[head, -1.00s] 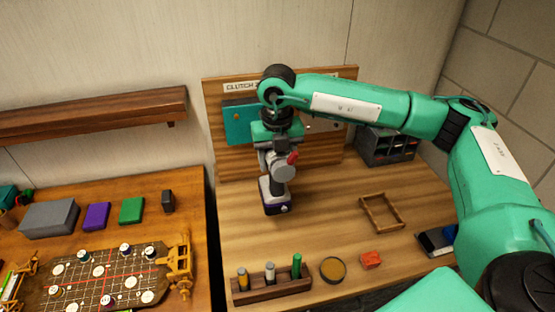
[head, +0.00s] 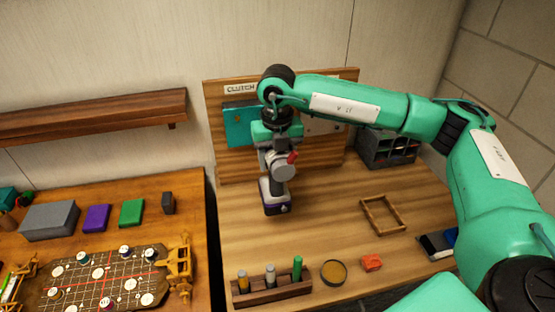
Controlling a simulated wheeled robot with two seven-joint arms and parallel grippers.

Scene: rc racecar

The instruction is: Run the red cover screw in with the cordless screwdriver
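The cordless screwdriver (head: 277,192), grey and dark with a purple-trimmed battery base, is upright in front of the wooden back panel. My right gripper (head: 278,150) is at its upper part and seems closed around it, though the fingers are largely hidden by the tool and wrist. A small red piece (head: 293,157) shows at the tool's upper right; I cannot tell whether it is the red cover screw. A teal plate (head: 240,125) is on the panel behind my wrist, partly hidden. My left gripper is out of view.
An empty wooden frame (head: 383,214) lies on the right. A grey organizer (head: 388,148) stands behind it. The bench centre is clear.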

